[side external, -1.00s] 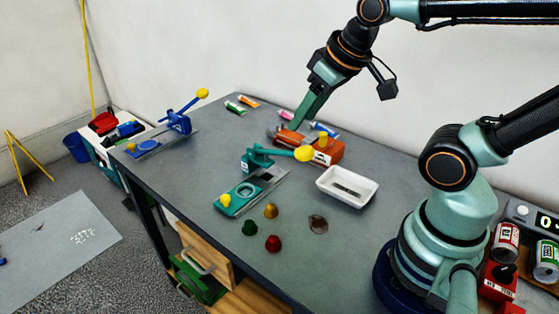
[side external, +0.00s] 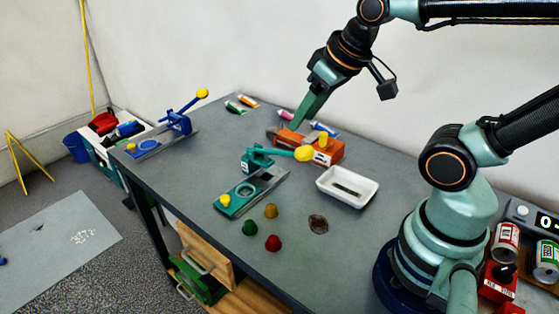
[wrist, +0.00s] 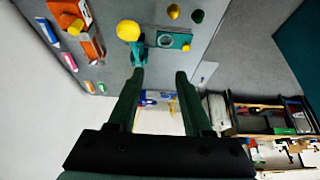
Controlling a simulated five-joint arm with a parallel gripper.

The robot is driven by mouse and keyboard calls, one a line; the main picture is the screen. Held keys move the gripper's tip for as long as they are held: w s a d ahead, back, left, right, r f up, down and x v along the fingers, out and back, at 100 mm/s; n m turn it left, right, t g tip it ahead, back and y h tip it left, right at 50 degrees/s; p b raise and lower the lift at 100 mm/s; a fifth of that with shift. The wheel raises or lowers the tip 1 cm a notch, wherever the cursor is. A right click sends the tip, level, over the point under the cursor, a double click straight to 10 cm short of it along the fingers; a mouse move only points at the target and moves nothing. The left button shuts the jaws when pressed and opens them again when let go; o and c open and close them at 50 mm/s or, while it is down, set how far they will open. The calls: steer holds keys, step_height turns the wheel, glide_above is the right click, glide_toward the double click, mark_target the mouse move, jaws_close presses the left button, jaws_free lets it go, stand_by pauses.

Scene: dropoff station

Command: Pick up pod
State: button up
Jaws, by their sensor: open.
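Three small pods stand on the grey table near its front: a gold pod (side external: 271,211), a green pod (side external: 250,228) and a red pod (side external: 273,243). In the wrist view the gold pod (wrist: 173,11) and the green pod (wrist: 197,16) show at the top edge; the red one is not seen there. My gripper (wrist: 159,73) is open and empty, its two fingers apart. In the side external view my gripper (side external: 299,122) hangs over the back of the table, by the orange fixture, well away from the pods.
A green lever press (side external: 237,196) with a yellow ball stands behind the pods. Near it are an orange fixture (side external: 327,152), a white tray (side external: 366,199) and several tubes. A blue press (side external: 147,147) is at the far left. A dark patch (side external: 318,224) lies right of the pods.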

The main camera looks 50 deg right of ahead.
steer(key=shift+o, duration=0.3)
steer(key=shift+o, duration=1.2)
steer(key=m+g, duration=0.6)
steer(key=m, duration=1.2)
glide_above(272, 208)
step_height(272, 208, down, 13)
steer(key=f, duration=0.6)
steer(key=shift+s+d+f, duration=0.1)
steer(key=shift+s+f, duration=0.2)
steer(key=shift+w+f, duration=0.15)
steer(key=shift+f, duration=1.15)
steer(key=shift+w+f, duration=0.1)
steer(key=shift+f, duration=1.2)
